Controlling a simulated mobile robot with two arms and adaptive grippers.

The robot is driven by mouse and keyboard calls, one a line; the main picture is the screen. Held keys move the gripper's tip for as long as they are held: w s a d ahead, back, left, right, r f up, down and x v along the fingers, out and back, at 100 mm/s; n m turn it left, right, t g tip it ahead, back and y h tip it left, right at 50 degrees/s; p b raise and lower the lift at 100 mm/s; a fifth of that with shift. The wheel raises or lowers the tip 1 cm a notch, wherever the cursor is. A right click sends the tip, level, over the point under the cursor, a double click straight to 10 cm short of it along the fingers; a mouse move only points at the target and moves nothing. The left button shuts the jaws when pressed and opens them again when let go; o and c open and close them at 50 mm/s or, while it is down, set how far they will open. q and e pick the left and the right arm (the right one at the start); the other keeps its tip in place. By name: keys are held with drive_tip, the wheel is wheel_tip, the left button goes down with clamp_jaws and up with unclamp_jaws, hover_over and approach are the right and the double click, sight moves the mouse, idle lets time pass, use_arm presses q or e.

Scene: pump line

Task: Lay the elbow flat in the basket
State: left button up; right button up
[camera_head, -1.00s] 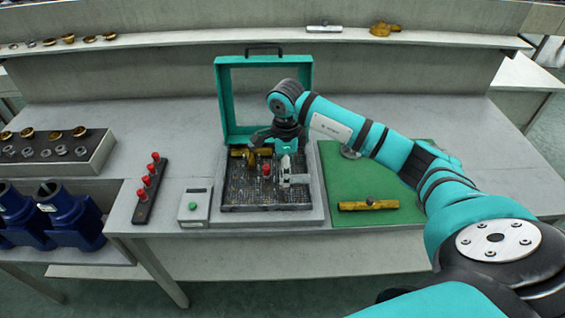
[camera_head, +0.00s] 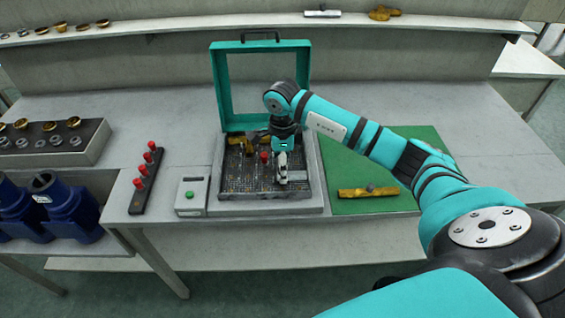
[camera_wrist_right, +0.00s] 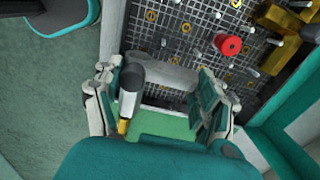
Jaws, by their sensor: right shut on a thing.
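The elbow is a pale grey bent pipe piece (camera_wrist_right: 168,72) between the fingers of my right gripper (camera_wrist_right: 155,92) in the right wrist view. One end, dark grey, points toward the palm. In the head view the elbow (camera_head: 282,168) shows below my right gripper (camera_head: 284,152), at the right part of the basket (camera_head: 216,170). The gripper is shut on it. The basket has a dark mesh floor and a raised teal frame lid. Whether the elbow touches the mesh cannot be told. My left gripper is not in view.
A red-topped peg (camera_head: 264,156) and a brass fitting (camera_head: 240,140) are in the basket, with several thin pins. A green mat (camera_head: 345,160) with another brass fitting (camera_head: 368,192) lies to the right. A button box (camera_head: 191,196) and a red-knobbed rack (camera_head: 147,180) stand left.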

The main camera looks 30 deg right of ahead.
drive_tip(key=shift+f, duration=0.15)
drive_tip(key=shift+f+b, duration=1.3)
drive_tip(key=shift+f, duration=0.05)
drive_tip(key=shift+s+a+f+b, duration=0.15)
drive_tip(key=shift+s+f+b, duration=0.3)
drive_tip(key=shift+f, duration=0.25)
drive_tip(key=o, duration=1.3)
drive_tip(key=shift+w+f, duration=0.15)
drive_tip(key=shift+w, duration=0.05)
drive_tip(key=shift+o, duration=0.2)
wheel_tip(320, 180, up, 13)
drive_tip(key=shift+w+f, duration=0.15)
drive_tip(key=shift+f, duration=0.05)
